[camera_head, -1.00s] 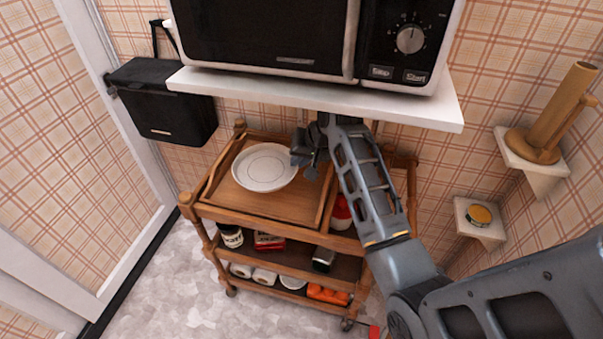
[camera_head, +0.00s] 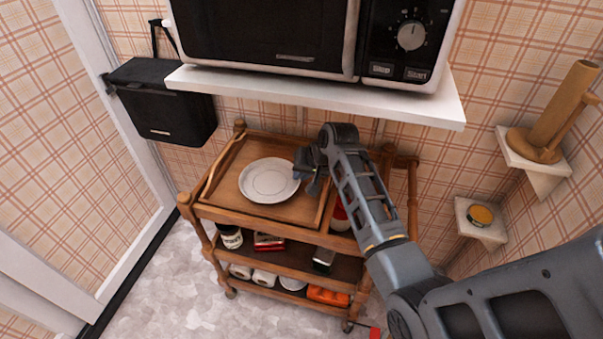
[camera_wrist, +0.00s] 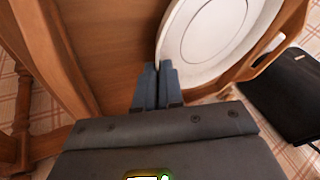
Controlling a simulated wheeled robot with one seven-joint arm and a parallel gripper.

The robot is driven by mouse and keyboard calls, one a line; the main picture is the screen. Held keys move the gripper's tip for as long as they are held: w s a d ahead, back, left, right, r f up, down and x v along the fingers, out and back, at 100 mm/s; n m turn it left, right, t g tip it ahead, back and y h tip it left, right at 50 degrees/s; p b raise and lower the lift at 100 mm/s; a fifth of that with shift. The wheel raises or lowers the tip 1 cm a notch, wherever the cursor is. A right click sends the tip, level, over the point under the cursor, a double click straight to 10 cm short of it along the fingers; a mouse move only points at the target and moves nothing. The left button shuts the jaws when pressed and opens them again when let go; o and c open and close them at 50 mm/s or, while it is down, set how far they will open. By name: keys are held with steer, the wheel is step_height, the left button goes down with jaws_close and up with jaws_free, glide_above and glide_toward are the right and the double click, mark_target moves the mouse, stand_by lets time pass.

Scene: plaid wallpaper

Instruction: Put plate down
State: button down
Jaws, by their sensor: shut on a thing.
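A white plate (camera_head: 268,181) is over the wooden tray top of the trolley (camera_head: 228,198). I cannot tell whether it touches the tray. My gripper (camera_head: 299,166) is at the plate's right edge, shut on its rim. In the wrist view the plate (camera_wrist: 212,38) shows at upper right, with the fingertips of my gripper (camera_wrist: 159,68) close together at its edge. The tray surface (camera_wrist: 110,45) lies behind the plate there.
A white shelf (camera_head: 320,96) with a microwave (camera_head: 265,35) hangs above the trolley's back. A black box (camera_head: 165,105) is on the wall at left. A red-topped bottle (camera_head: 340,214) stands right of the tray. Lower trolley shelves hold several items.

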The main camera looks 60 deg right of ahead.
steer(key=c, duration=1.3)
jaws_free()
steer(key=shift+o, duration=0.2)
steer(key=p+v, duration=0.1)
steer(key=v, duration=0.6)
steer(key=shift+r, duration=0.2)
